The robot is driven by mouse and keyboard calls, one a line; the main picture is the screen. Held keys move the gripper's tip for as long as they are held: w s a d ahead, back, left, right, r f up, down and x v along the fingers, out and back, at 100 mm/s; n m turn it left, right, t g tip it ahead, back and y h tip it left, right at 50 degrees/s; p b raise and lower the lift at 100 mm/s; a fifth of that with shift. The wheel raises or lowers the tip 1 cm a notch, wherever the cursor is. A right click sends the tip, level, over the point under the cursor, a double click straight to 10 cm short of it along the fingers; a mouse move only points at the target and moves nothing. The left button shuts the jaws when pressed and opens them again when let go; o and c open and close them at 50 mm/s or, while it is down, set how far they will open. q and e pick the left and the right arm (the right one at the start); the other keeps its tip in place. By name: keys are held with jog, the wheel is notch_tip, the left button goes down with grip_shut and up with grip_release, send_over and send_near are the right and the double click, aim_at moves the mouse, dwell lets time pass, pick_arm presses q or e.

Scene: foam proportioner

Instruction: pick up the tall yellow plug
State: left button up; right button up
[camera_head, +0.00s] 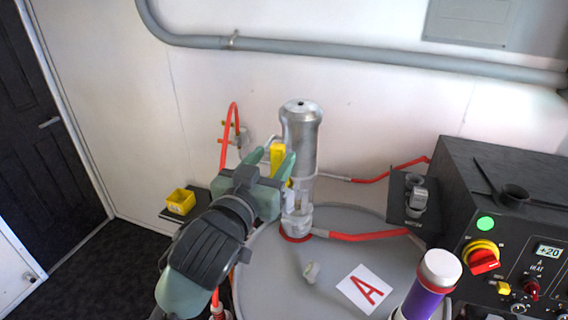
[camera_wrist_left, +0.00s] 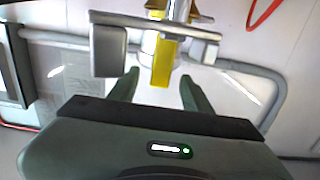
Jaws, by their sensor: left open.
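The tall yellow plug (camera_head: 277,158) stands out in front of the silver cylinder of the pump, on its left side in the head view. My left gripper (camera_head: 273,166) is open close to it, with a green finger on each side in the picture. In the left wrist view the yellow plug (camera_wrist_left: 163,62) shows between the two spread fingertips of my left gripper (camera_wrist_left: 160,77). I cannot tell whether either finger touches it. Part of the plug's lower end is hidden by the gripper in the head view. My right gripper is not in view.
The silver pump (camera_head: 301,135) rises from a grey drum lid (camera_head: 280,280). A small yellow bin (camera_head: 180,201) sits on a dark shelf at left. A black control box (camera_head: 500,220) and a purple cylinder (camera_head: 425,292) stand at right. Red hoses run beside the pump.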

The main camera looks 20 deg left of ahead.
aim_at(275, 149)
pick_arm(q)
jog(key=shift+w+r, duration=0.25)
jog(key=shift+w, duration=0.1)
jog(key=shift+w+r+p, duration=0.2)
jog(key=shift+w+p, duration=0.35)
jog(key=shift+p, duration=0.1)
jog(key=shift+w+r+p, duration=0.2)
jog(key=shift+w+p, duration=0.3)
jog(key=shift+p, duration=0.1)
jog(key=w, duration=0.1)
jog(key=w+p, duration=0.1)
jog(key=shift+w+f, duration=0.2)
jog(key=shift+w, duration=0.15)
jog(key=shift+w+f, duration=0.1)
jog(key=shift+w, duration=0.3)
jog(key=shift+w+d, duration=0.1)
grip_shut()
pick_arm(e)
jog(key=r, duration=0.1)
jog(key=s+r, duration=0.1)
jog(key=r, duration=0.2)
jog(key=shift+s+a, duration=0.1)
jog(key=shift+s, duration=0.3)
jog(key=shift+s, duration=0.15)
